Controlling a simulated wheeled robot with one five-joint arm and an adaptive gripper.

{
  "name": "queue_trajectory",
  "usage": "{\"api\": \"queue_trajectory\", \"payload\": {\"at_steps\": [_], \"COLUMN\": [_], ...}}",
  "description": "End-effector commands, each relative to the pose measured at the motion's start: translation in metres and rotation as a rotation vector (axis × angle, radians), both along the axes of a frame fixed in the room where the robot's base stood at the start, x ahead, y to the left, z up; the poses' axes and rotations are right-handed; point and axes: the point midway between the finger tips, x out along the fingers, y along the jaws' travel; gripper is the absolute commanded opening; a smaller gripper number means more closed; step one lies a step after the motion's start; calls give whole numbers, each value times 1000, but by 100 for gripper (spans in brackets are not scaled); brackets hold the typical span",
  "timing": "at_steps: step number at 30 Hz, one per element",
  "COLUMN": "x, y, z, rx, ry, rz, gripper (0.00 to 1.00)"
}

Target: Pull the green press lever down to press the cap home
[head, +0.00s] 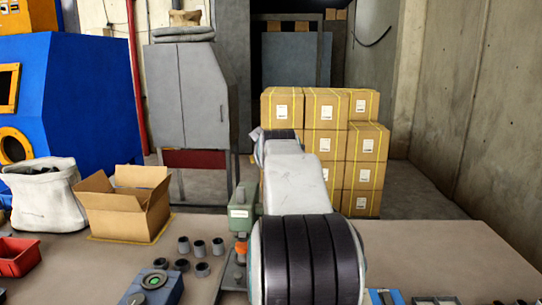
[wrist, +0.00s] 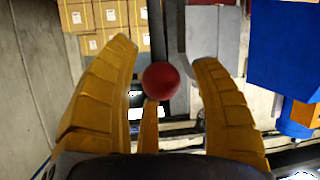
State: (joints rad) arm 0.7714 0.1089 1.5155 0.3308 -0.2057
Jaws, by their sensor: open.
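My gripper (wrist: 163,55) is open, with one yellow ribbed finger on each side of the knob. A gap shows between the knob and each finger, so it is not gripped. In the head view the green press (head: 242,196) stands on the table just left of my arm, with orange parts low on it. My arm hides part of the press there, and I cannot make out the knob, the fingers or the cap in that view.
Several dark grey cylinders (head: 200,248) stand left of the press, near a blue block with a green button (head: 153,282). An open cardboard box (head: 125,213), a white sack (head: 45,197) and a red bin (head: 17,257) are farther left. The table right of my arm is mostly clear.

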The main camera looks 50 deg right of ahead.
Motion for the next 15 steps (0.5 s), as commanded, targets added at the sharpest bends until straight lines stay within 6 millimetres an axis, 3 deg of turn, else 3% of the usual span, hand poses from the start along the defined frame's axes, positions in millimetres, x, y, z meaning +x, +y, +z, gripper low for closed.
{"api": "queue_trajectory", "payload": {"at_steps": [9,15], "x": [1,1], "y": [-1,-1], "z": [-1,-1], "rx": [0,0], "ry": [0,0], "rz": [0,0], "gripper": [60,42]}}
